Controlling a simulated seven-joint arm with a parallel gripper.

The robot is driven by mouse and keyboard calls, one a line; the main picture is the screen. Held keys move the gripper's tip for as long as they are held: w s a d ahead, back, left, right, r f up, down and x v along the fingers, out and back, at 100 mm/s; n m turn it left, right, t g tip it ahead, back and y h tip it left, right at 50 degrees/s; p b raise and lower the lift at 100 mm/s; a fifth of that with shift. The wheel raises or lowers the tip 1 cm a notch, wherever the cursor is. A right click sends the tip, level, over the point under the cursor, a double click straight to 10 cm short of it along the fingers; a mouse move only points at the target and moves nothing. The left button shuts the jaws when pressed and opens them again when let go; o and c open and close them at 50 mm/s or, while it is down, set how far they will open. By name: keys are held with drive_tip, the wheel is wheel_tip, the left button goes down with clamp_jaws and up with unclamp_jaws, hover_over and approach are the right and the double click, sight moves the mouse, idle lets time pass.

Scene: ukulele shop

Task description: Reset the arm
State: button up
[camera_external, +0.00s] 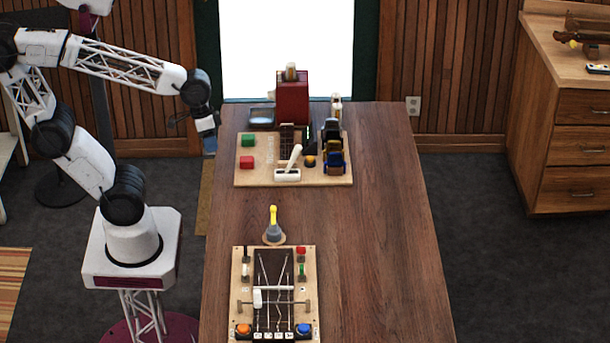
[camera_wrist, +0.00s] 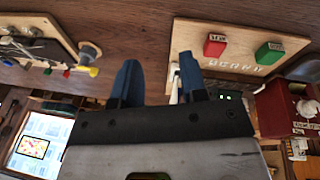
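My gripper (camera_external: 209,146) hangs at the end of my raised arm, just beyond the left edge of the wooden table (camera_external: 385,230) near its back end. In the wrist view its two blue fingers (camera_wrist: 158,78) stand apart with a gap between them, and nothing is held. A white piece (camera_wrist: 173,84) shows in the gap, behind the fingers and next to the far board. The far board (camera_external: 258,180) bears a green block (camera_external: 248,140), a red block (camera_external: 246,162) and a white lever (camera_external: 295,156) that tilts. My gripper is apart from all of them.
The near board (camera_external: 311,290) carries strings, knobs and a sliding bar. A yellow-topped tool (camera_external: 273,217) stands between the boards. A red box (camera_external: 292,100) stands at the back. The table's right side is clear. A drawer cabinet (camera_external: 570,135) stands at far right.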

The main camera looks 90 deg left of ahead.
drive_tip(key=m, duration=0.1)
drive_tip(key=s+m+y, duration=0.1)
drive_tip(key=shift+r+m+y, duration=0.3)
drive_tip(key=shift+r, duration=0.1)
drive_tip(key=shift+o, duration=0.2)
idle(1.5)
